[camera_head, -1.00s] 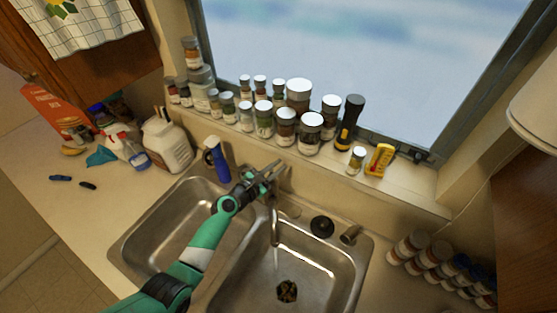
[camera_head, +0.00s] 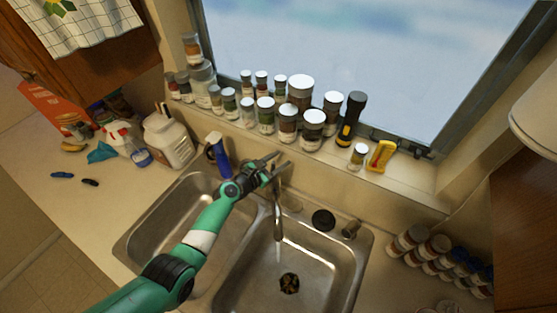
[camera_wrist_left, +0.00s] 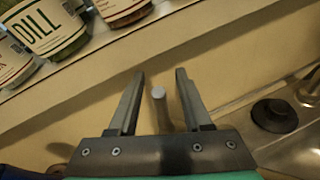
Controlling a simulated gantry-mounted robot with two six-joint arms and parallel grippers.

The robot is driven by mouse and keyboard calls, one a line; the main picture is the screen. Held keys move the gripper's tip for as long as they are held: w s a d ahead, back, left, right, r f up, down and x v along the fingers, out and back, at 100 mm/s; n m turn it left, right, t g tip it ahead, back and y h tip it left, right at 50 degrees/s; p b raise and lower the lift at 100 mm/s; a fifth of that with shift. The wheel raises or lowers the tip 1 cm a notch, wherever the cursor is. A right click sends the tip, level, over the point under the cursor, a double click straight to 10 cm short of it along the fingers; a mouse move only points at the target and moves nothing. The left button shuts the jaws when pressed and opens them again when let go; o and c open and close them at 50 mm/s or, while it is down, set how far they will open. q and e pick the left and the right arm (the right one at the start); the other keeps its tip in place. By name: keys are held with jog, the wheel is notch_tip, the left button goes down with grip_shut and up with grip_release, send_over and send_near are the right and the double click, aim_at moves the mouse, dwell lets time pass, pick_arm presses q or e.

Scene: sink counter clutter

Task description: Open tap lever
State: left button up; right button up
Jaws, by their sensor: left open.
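The tap's curved metal spout (camera_head: 278,217) stands behind the double sink and points over the right basin. My left gripper (camera_head: 283,161) is at the top of the tap, behind the spout, with its fingers apart. In the left wrist view a round silver knob end (camera_wrist_left: 158,93), apparently the tap lever's tip, shows between the two open fingers (camera_wrist_left: 157,90). It looks clear of both fingers there. The lower part of the lever is hidden by the gripper body. My right gripper is out of view.
Several spice jars (camera_head: 312,130) and a black flashlight (camera_head: 350,118) line the sill just behind the gripper. A blue spray bottle (camera_head: 221,160) stands left of it. A black stopper (camera_head: 323,219) lies right of the tap. The basins are empty apart from the drain.

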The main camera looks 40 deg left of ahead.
pick_arm(q)
jog(key=shift+s+r+p, duration=0.25)
jog(key=shift+s+p, duration=0.2)
jog(key=shift+p, duration=0.1)
jog(key=p+v, duration=0.4)
jog(key=v, duration=0.6)
jog(key=shift+s, duration=0.35)
